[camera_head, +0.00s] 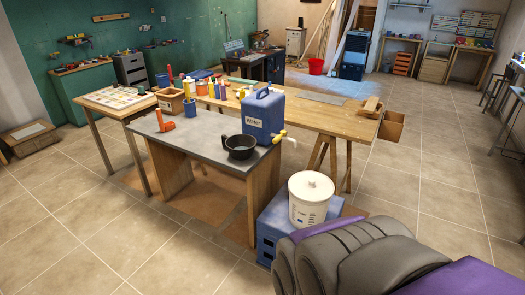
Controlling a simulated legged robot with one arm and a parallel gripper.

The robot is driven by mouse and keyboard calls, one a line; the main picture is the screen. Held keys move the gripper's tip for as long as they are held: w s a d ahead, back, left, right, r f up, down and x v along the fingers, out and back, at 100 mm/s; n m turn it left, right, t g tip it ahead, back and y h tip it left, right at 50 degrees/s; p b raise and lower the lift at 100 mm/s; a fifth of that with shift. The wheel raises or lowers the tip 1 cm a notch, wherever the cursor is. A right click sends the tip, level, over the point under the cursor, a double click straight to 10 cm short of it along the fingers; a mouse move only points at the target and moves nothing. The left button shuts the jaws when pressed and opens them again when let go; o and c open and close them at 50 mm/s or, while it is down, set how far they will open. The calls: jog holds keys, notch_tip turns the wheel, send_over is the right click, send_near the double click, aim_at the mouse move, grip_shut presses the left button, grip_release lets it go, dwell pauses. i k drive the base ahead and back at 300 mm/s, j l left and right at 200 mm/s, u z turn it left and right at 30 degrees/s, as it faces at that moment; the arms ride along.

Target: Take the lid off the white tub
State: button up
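The white tub (309,208) stands upright on a blue crate (270,232) at the lower middle of the head view. Its white lid (311,184) sits on top, with a small raised knob at its centre. The tub's front has a printed label. No gripper is seen touching the tub or lid.
A grey-topped table (190,150) beside the crate holds a blue water container (263,118) and a black bowl (240,147). Tiled floor is open at right.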

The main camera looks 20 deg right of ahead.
aim_at(310, 186)
jog(key=i+u, duration=0.3)
jog(key=i, duration=0.55)
jog(key=i+l+u, duration=0.1)
jog(key=i+u, duration=0.25)
jog(key=i, duration=0.45)
jog(key=i+z, duration=0.35)
jog(key=i+j+z, duration=0.1)
jog(key=z, duration=0.2)
jog(key=i+j+z, duration=0.2)
jog(key=z, duration=0.15)
jog(key=i+z, duration=0.25)
jog(key=z, duration=0.25)
jog(key=i+j+z, duration=0.15)
jog(key=z, duration=0.3)
jog(key=i+j+z, duration=0.25)
jog(key=z, duration=0.25)
jog(key=i+j+z, duration=0.2)
jog(key=z, duration=0.25)
jog(key=j, duration=0.1)
